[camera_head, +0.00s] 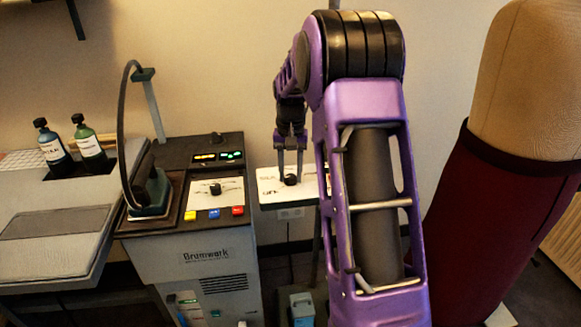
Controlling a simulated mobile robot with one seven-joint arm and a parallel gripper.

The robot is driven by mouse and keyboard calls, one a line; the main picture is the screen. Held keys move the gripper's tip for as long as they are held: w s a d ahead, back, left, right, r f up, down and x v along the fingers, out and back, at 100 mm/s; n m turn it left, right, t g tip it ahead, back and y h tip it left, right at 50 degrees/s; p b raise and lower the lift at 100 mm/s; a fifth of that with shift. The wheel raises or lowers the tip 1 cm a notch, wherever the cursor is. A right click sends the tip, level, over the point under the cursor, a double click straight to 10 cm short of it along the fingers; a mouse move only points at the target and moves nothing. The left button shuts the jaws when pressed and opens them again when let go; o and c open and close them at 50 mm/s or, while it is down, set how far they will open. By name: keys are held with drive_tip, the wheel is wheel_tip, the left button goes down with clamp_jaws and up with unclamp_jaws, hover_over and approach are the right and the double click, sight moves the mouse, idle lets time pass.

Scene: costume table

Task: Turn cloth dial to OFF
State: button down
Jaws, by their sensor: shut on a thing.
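The cloth dial is a small black knob (291,180) on a white panel (268,190) right of the ironing station. Dark lettering shows on the panel's left part, one word looking like "SILK"; the rest is too small or hidden to read. My gripper (291,176) points down over the panel, its two fingers on either side of the knob and shut on it. The knob's pointer direction cannot be made out. My purple arm hides the panel's right part.
The Brumwerk station (205,255) has its own black knob (215,188) and colored buttons. An iron (152,192) stands left of it, near two bottles (88,145). A dress form (520,170) stands close on the right of my arm.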

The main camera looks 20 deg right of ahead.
sight(290, 176)
drive_tip(key=shift+r+n+p, duration=0.1)
drive_tip(key=shift+n+p, duration=0.55)
drive_tip(key=shift+n, duration=1.15)
drive_tip(key=shift+c, duration=2.3)
unclamp_jaws()
wheel_tip(290, 176, up, 17)
drive_tip(key=p, duration=0.2)
drive_tip(key=shift+r, duration=0.15)
